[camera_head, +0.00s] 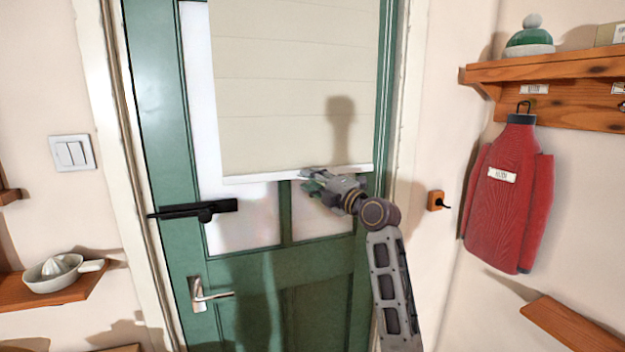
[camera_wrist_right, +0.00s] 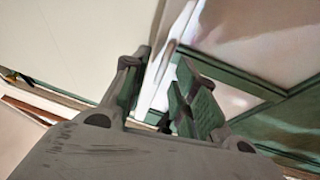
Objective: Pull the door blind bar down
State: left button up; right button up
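The door blind (camera_head: 295,90) is a cream sheet pulled part way down over the glass of a green door (camera_head: 165,110). Its white bar (camera_head: 260,177) runs across the lower edge, tilted slightly up to the right. My right gripper (camera_head: 308,181) is at the bar, right of its middle, and hides a short part of it. In the right wrist view, the two fingers (camera_wrist_right: 163,88) are apart, with the white bar (camera_wrist_right: 157,72) running between them. A gap shows beside the bar; firm contact cannot be told. My left gripper is not in view.
A black latch bar (camera_head: 195,210) and a metal handle (camera_head: 205,293) are on the door's left side. A shelf with a red hot-water bottle (camera_head: 512,200) hangs on the right wall. A white juicer (camera_head: 62,270) sits on a left shelf.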

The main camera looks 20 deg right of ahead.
jog(key=shift+c, duration=0.2)
grip_shut()
jog(key=shift+f, duration=0.1)
dwell(0.4)
